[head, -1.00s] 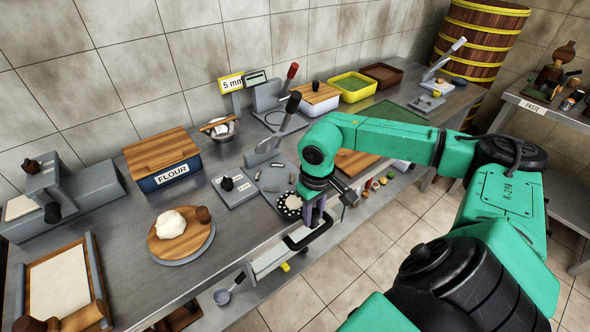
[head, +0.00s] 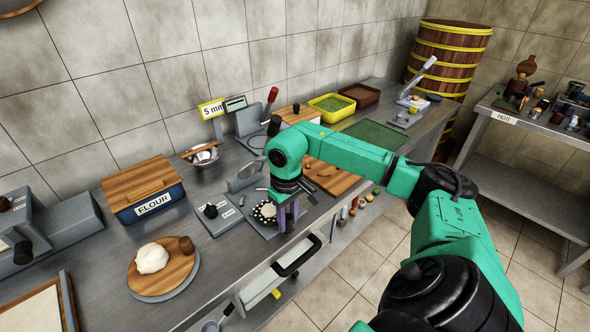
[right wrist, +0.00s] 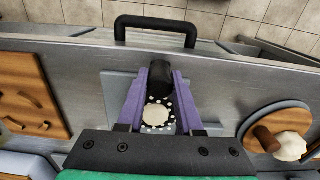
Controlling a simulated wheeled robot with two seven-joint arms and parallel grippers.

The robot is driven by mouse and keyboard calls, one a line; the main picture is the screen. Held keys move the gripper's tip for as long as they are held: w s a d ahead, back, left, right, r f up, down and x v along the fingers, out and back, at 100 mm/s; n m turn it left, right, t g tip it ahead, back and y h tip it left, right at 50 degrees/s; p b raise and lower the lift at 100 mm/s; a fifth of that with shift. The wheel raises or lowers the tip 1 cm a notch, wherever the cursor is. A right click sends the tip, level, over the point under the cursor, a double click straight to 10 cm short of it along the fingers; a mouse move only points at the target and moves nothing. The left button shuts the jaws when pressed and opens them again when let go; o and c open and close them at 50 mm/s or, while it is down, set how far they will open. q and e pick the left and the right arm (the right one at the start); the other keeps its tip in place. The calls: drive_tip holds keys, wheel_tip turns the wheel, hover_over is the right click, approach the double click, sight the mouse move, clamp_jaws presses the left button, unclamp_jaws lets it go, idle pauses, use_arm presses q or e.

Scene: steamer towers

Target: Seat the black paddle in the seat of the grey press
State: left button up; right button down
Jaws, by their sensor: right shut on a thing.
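The black paddle (head: 264,212) has a round head dotted with white; its black handle (right wrist: 160,76) shows in the right wrist view. A cream round (right wrist: 157,116) sits in the middle of the head. My right gripper (head: 288,222) points down with its purple fingers shut on the handle. The grey press (head: 244,180), with a raised black-knobbed lever, stands just behind the head. The paddle head is over the front part of the press base. The arm and fingers hide part of the press; I cannot tell whether the head touches the seat. My left gripper is out of view.
A labelled grey plate with a black knob (head: 210,210) lies left of the press. A wooden board (head: 330,178) lies to its right. A black drawer handle (head: 297,256) juts from the bench front. A dough board (head: 180,270) stands at the left.

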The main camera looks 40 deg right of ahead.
sight(274, 211)
drive_tip(key=shift+w+d, duration=0.2)
drive_tip(key=shift+w, duration=0.85)
drive_tip(key=shift+w+d, duration=0.25)
drive_tip(key=shift+w, duration=0.85)
drive_tip(key=shift+w+d, duration=0.2)
drive_tip(key=shift+w, duration=0.85)
drive_tip(key=shift+r+p, duration=0.15)
drive_tip(key=shift+p, duration=0.15)
drive_tip(key=shift+f+b, duration=0.55)
drive_tip(key=shift+f, duration=0.2)
drive_tip(key=shift+s, duration=0.1)
drive_tip(key=shift+c, duration=2.4)
unclamp_jaws()
